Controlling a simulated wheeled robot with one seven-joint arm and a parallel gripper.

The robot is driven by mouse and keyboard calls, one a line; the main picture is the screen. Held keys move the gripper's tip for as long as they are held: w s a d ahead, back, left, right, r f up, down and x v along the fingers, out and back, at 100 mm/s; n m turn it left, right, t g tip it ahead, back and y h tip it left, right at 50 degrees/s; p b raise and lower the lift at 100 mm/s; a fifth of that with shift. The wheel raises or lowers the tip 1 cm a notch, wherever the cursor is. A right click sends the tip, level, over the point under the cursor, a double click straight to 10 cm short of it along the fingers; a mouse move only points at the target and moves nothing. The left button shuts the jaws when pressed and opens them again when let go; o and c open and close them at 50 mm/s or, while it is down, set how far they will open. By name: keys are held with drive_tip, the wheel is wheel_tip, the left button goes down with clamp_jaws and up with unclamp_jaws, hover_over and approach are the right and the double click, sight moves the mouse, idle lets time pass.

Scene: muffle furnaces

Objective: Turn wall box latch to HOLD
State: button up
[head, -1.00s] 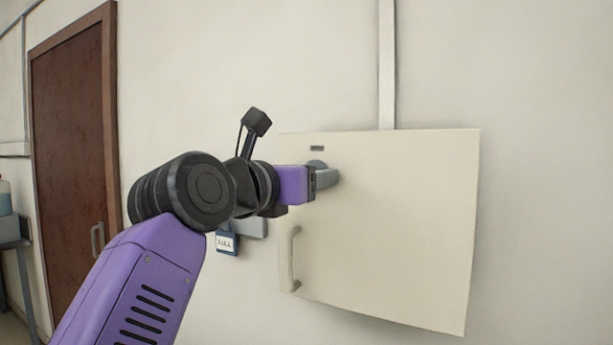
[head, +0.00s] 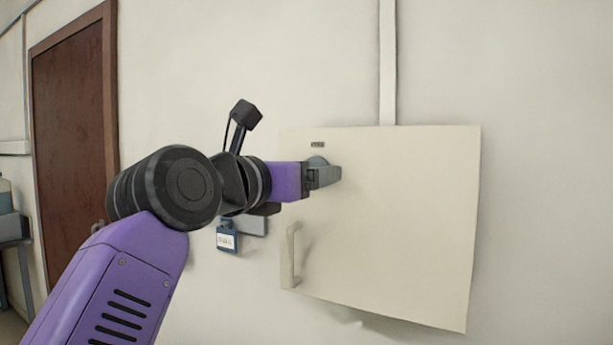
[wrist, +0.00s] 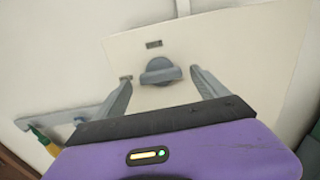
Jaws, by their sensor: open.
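The wall box (head: 400,230) is a cream panel on the wall with a pale bar handle at its lower left. Its latch is a grey round knob with a raised grip bar (wrist: 160,73) near the upper left of the door. In the head view my fingers hide most of the latch (head: 316,161). My gripper (head: 325,177) is at the latch, with fingers pointing at the door. In the wrist view my gripper (wrist: 161,79) is open, one finger on each side of the knob, with visible gaps. The small labels near the knob are too small to read.
A blue tag (head: 226,238) hangs by a grey bracket (head: 252,226) left of the box. A conduit (head: 388,60) rises above the box. A brown door (head: 75,140) and a bench (head: 14,230) stand at the left. The wall right of the box is bare.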

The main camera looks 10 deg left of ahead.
drive_tip(key=shift+b+v, duration=0.65)
drive_tip(key=shift+v, duration=2.3)
